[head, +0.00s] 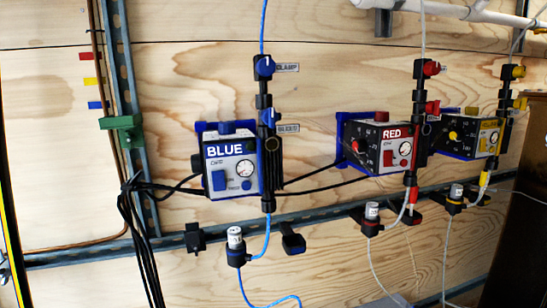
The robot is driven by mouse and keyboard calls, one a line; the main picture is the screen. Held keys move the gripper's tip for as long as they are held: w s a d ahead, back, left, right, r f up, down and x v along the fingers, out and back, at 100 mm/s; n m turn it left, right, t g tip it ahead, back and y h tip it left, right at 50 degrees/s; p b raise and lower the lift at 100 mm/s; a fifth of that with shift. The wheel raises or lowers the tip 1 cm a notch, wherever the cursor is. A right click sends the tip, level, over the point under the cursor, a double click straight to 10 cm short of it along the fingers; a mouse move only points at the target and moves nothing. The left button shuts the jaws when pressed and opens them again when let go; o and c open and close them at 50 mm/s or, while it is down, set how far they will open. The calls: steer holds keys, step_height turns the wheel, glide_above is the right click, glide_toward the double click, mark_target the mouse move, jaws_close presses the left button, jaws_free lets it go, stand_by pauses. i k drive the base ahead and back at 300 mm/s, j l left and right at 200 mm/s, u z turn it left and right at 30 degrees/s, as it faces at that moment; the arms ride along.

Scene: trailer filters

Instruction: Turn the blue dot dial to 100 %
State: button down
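The blue unit (231,165) is a box labelled BLUE, mounted on the plywood wall left of centre. Its front carries a round white dial (244,168) with a dark centre, at the upper right of the panel. The dial's setting is too small to read. A blue square (218,180) and a small round blue spot (246,185) lie on the same front panel. Whether that spot is the blue dot I cannot tell. My gripper is not in view.
A blue clamp knob (264,66) and a blue bleed knob (268,117) sit on the pipe right of the blue box. A red unit (378,143) and a yellow unit (467,134) are further right. Black cables (140,235) hang at left.

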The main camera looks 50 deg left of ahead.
mark_target(196, 158)
steer(key=u, duration=1.3)
